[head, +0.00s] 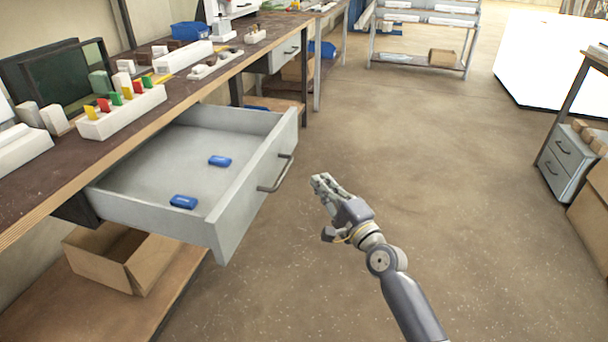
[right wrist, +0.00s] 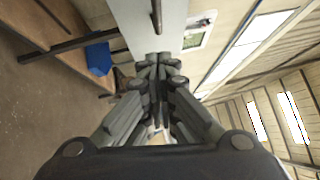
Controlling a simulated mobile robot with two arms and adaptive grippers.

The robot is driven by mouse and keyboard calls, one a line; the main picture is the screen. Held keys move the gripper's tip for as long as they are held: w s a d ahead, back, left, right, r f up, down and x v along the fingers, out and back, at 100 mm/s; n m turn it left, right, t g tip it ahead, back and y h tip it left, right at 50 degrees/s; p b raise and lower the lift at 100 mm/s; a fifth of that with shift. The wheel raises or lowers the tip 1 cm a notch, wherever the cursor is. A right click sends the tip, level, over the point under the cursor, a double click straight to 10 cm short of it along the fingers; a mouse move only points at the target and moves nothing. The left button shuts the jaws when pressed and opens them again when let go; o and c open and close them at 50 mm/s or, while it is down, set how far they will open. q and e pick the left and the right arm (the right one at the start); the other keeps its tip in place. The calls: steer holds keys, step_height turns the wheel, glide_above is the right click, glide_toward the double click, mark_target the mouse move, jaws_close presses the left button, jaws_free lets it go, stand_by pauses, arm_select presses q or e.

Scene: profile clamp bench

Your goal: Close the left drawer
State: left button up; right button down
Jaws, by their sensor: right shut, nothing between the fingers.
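The left drawer (head: 235,195) is a grey drawer pulled far out from under the bench in the head view. Its front panel carries a dark bar handle (head: 277,175). Two small blue items lie inside, one at the middle (head: 220,160) and one near the front left (head: 183,201). My right gripper (head: 319,182) is shut and empty, to the right of the handle and apart from it. The right wrist view shows its fingers together (right wrist: 158,62), with a grey panel and a dark bar beyond them. My left gripper is not in view.
The wooden bench (head: 110,160) holds white blocks with coloured pieces. An open cardboard box (head: 120,258) sits on the lower shelf below the drawer. Another drawer (head: 285,52) farther along the bench looks shut. The floor (head: 430,150) to the right of the drawer is clear.

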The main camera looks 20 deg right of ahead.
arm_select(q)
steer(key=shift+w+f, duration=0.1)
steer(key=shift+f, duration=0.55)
arm_select(e)
steer(key=w+a, duration=0.1)
steer(key=w, duration=0.1)
steer(key=w+a+r, duration=0.1)
steer(key=w+a, duration=0.1)
steer(key=shift+a, duration=0.3)
steer(key=shift+w, duration=0.15)
